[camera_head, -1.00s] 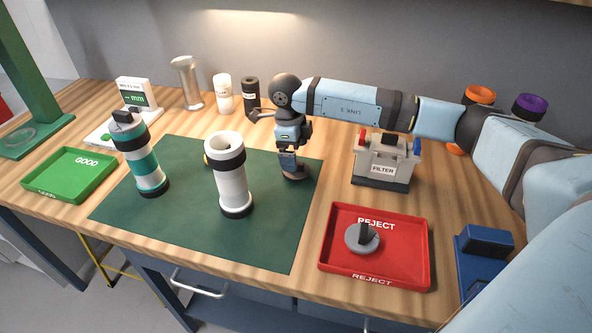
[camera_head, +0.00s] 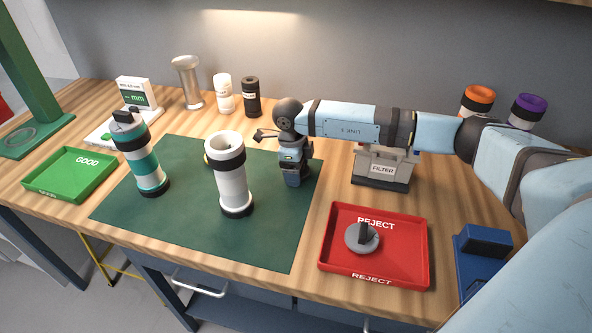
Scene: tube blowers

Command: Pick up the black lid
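My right arm comes in from the right, and its gripper (camera_head: 297,181) points down at the right edge of the green mat. Its fingertips are low, close to the mat, and whether they are open or shut does not show. No separate black lid can be made out there; the gripper may hide one. A grey disc with a dark upright handle (camera_head: 362,237) lies in the red reject tray (camera_head: 410,268). A white tube with black bands (camera_head: 232,185) stands open-topped on the mat, left of the gripper. My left gripper is not in view.
A teal and white tube with a black top (camera_head: 148,165) stands on the mat's left side. The filter box (camera_head: 383,169) is right of my gripper. A green tray (camera_head: 70,175), white jar (camera_head: 223,95) and black jar (camera_head: 251,98) are around. The front of the mat (camera_head: 180,230) is clear.

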